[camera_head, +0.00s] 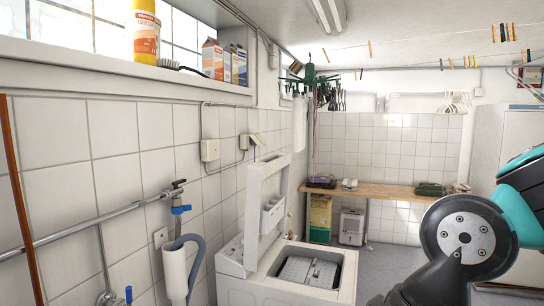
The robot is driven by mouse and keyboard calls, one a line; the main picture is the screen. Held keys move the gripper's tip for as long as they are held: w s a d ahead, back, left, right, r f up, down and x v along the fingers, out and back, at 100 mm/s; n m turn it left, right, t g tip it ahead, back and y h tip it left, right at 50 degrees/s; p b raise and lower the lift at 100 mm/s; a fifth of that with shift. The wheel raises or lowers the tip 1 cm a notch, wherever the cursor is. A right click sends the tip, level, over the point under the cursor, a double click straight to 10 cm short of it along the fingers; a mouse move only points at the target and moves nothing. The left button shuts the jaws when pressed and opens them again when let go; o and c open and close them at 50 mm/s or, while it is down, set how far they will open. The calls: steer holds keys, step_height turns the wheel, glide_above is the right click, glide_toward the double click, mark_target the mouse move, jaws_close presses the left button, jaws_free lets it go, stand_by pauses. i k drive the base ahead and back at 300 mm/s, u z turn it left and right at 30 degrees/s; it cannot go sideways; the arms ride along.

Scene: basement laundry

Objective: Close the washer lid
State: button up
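The washer (305,289) is a white top-loading machine at the lower middle, next to the tiled wall. Its lid (258,204) stands open, nearly upright, on the left side of the top opening. A dispenser tray shows on the lid's inner face. The opening shows a grey drum (308,271) with its flaps. Part of my arm, dark grey and teal, fills the lower right, to the right of the washer and apart from it. My gripper is outside the picture.
A pipe with a tap (178,190) and a grey hose (183,265) is on the left wall. A high ledge holds a yellow bottle (146,34) and cartons (213,60). A wooden bench (380,190) stands at the back. Floor (388,258) shows between washer and arm.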

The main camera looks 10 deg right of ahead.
mark_target(267, 186)
steer(key=u, duration=0.15)
steer(key=k, duration=0.35)
steer(key=z, duration=1.25)
steer(key=i, duration=1.85)
steer(key=u, duration=1.1)
steer(key=i, duration=0.8)
steer(key=u, duration=0.8)
